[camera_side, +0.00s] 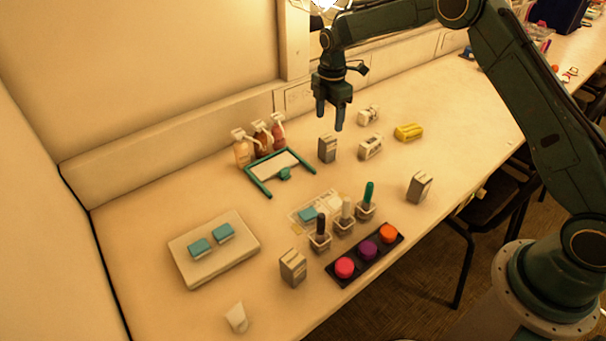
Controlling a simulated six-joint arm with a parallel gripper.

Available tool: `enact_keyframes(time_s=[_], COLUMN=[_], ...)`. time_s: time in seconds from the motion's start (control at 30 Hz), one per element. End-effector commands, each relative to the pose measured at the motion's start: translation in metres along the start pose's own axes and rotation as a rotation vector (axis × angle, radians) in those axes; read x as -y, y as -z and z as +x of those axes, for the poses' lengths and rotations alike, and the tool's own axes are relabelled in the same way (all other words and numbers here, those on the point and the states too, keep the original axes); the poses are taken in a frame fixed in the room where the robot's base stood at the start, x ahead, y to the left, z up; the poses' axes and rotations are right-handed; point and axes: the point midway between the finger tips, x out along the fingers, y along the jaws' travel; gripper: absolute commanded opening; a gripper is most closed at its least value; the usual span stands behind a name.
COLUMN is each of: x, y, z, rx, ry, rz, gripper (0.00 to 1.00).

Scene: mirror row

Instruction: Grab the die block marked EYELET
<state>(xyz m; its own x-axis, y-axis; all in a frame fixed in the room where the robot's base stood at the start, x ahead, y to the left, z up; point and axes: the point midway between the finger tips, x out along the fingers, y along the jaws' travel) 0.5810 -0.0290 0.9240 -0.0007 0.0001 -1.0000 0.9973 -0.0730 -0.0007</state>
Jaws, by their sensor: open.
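Several small blocks with printed faces stand or lie on the table. One grey block (327,148) is upright below my gripper, a second grey block (419,187) is at the right, and a third grey block (293,267) is at the front. Two paler blocks lie behind: one pale block (370,147) and a farther pale block (368,115). The markings are too small to read, so I cannot tell which one says EYELET. My gripper (330,115) is open and empty, pointing down, apart from the blocks and above the back of the table.
Pump bottles (262,138) stand by the wall behind a teal frame (267,191). A yellow object (408,132) lies at the right. Upright handled tools (345,218) stand beside a black tray (336,276) of coloured discs. A pale board (222,268) bears two teal blocks.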

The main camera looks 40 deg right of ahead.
Motion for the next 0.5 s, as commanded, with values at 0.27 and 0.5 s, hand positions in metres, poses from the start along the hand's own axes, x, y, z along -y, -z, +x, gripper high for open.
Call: enact_keyframes(time_s=[0.27, 0.5], x=[0.0, 0.0], y=[0.0, 0.0], z=[0.039, 0.049], rx=[0.0, 0.0], ry=[0.002, -0.001], rz=[0.0, 0.0], gripper=[0.62, 0.62])
